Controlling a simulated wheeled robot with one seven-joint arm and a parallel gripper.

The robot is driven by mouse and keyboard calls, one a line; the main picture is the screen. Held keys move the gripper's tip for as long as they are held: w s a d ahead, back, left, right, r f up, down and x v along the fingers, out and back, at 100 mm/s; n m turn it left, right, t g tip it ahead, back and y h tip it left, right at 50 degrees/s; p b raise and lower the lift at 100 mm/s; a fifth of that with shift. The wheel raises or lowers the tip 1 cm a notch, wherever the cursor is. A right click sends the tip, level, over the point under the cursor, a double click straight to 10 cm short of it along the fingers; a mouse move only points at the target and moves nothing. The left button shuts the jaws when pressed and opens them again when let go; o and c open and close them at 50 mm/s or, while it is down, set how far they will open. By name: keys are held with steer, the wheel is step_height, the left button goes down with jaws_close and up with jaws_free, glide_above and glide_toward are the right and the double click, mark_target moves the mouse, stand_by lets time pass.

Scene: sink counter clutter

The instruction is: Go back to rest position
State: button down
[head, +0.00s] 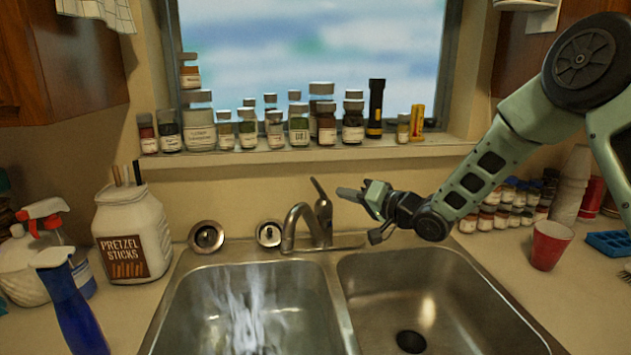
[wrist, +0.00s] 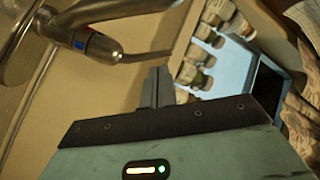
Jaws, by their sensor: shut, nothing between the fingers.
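My gripper (head: 352,195) is shut and empty. It is held level above the back of the sink, with its fingers pointing left, just right of the faucet's upright handle (head: 319,189). In the wrist view my gripper's closed fingers (wrist: 157,88) show in the middle, close to the tip of the faucet handle (wrist: 145,56). I cannot tell whether they touch the handle. The faucet (head: 292,225) stands behind the double sink. White streaks like running water (head: 245,310) show in the left basin (head: 190,325).
The right basin (head: 440,285) looks empty. A pretzel jar (head: 131,235), a spray bottle (head: 45,255) and a blue bottle (head: 72,310) stand left. Spice jars (head: 300,128) and a flashlight (head: 375,108) line the sill. A red cup (head: 550,245) stands right.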

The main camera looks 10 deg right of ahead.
steer(key=s+a+f+n+g+h, duration=0.1)
steer(key=s+a+n+g+h, duration=0.15)
steer(key=s, duration=0.45)
steer(key=s+a+f+n+g+h, duration=0.1)
steer(key=s+a+g+h, duration=0.25)
steer(key=s, duration=0.45)
steer(key=s+d+f+n+g+h, duration=0.1)
steer(key=s+d+n+g+h, duration=0.1)
steer(key=s, duration=1.2)
steer(key=s+d+n+g+h, duration=0.1)
steer(key=s+n+g+h, duration=0.2)
steer(key=s, duration=1.2)
steer(key=shift+s+d+f+n+g, duration=0.2)
steer(key=shift+d+f+n+g, duration=0.2)
steer(key=shift+g, duration=0.6)
